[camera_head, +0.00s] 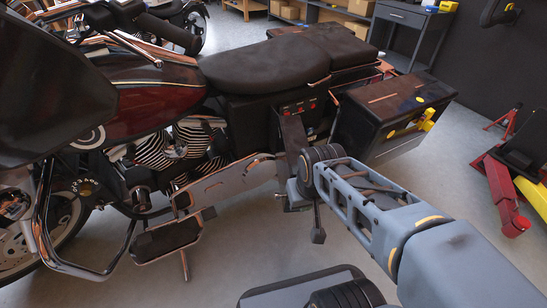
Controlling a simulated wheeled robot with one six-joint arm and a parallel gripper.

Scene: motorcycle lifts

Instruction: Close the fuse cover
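The motorcycle's fuse area (298,107) shows below the rear of the seat as a dark recess with small red and light parts. It looks uncovered. A dark brown upright flap-like piece (293,135) stands just below and in front of it; I cannot tell for sure whether this is the fuse cover. My gripper (301,190) is at the end of my blue-grey arm, low beside the motorcycle and below the fuse area. My wrist's black joint hides part of it. Its fingers are not clear, and I see nothing held.
The black seat (265,62) is above the fuse area. A dark side case (392,112) with a yellow latch is close on the right. A red stand (507,185) is at far right.

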